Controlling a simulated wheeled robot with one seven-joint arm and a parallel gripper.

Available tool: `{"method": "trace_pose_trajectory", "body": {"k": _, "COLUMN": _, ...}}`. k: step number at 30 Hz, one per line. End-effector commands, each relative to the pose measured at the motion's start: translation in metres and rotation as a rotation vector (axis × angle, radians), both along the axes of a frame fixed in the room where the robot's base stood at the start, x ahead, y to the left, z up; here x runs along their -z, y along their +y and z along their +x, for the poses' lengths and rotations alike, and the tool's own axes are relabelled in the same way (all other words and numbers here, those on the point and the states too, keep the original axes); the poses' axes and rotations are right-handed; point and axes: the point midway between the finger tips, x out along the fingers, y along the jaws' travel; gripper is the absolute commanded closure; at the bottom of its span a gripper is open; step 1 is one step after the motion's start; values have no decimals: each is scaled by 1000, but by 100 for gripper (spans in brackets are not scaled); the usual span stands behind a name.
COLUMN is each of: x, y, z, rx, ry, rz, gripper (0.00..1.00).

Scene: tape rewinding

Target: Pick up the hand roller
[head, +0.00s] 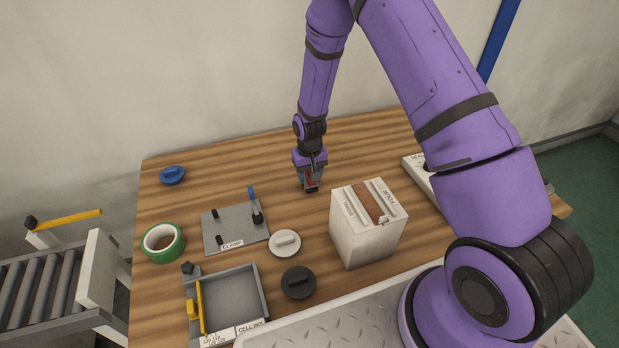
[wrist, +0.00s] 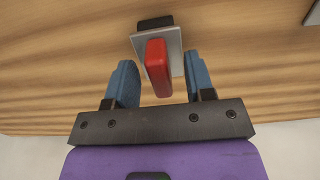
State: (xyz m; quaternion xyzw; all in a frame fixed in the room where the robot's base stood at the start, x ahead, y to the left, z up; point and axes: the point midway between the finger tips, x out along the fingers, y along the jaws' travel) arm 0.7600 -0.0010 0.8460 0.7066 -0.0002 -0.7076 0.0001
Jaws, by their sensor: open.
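The hand roller has a red handle (wrist: 157,62), a light grey plate and a black part at its far end. In the wrist view it lies between the two blue fingers of my gripper (wrist: 160,68). The fingers are open, with a gap showing on each side of the handle. In the head view my gripper (head: 311,184) points down low over the back middle of the table. A bit of red (head: 311,180) shows at its fingers, and the rest of the roller is mostly hidden there.
A white box (head: 362,238) with a brown slot stands to the right and nearer. The grey clamp plate (head: 232,232) is to the left. A green tape roll (head: 163,242), a grey tray (head: 262,290) and several round knobbed discs stand around. Bare wood surrounds my gripper.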

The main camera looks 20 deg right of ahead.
Motion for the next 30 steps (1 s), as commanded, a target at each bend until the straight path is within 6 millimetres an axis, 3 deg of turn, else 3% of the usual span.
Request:
{"method": "trace_pose_trajectory", "body": {"k": 7, "x": 1, "y": 0, "z": 0, "rx": 0, "ry": -1, "rz": 0, "gripper": 53}}
{"method": "trace_pose_trajectory", "body": {"k": 13, "x": 1, "y": 0, "z": 0, "rx": 0, "ry": -1, "rz": 0, "gripper": 99}}
{"method": "trace_pose_trajectory", "body": {"k": 23, "x": -2, "y": 0, "z": 1, "rx": 0, "ry": -2, "rz": 0, "gripper": 100}}
{"method": "trace_pose_trajectory", "body": {"k": 30, "x": -33, "y": 0, "z": 2, "rx": 0, "ry": -6, "rz": 1, "gripper": 100}}
